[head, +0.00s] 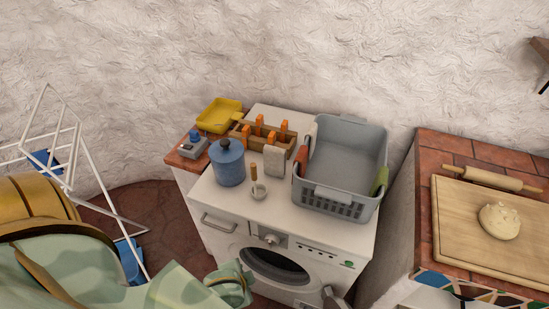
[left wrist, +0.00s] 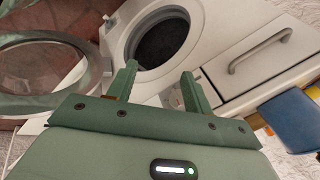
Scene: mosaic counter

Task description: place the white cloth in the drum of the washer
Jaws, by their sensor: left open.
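The white washer (head: 317,238) stands at the middle of the head view, with its round drum opening (head: 275,266) low on its front. In the left wrist view the dark drum (left wrist: 161,38) is open and its glass door (left wrist: 40,75) is swung aside. My left gripper (left wrist: 158,72) is open, with nothing seen between its fingers, which point toward the drum opening from outside. In the head view it (head: 238,285) is just left of the opening. My right gripper is not in view.
On the washer stand a grey basket (head: 335,196) with cloths over its rim, a blue canister (head: 228,166) and a wooden caddy (head: 264,136). A white drying rack (head: 86,165) is at left. A tiled counter with a board (head: 455,235) is at right.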

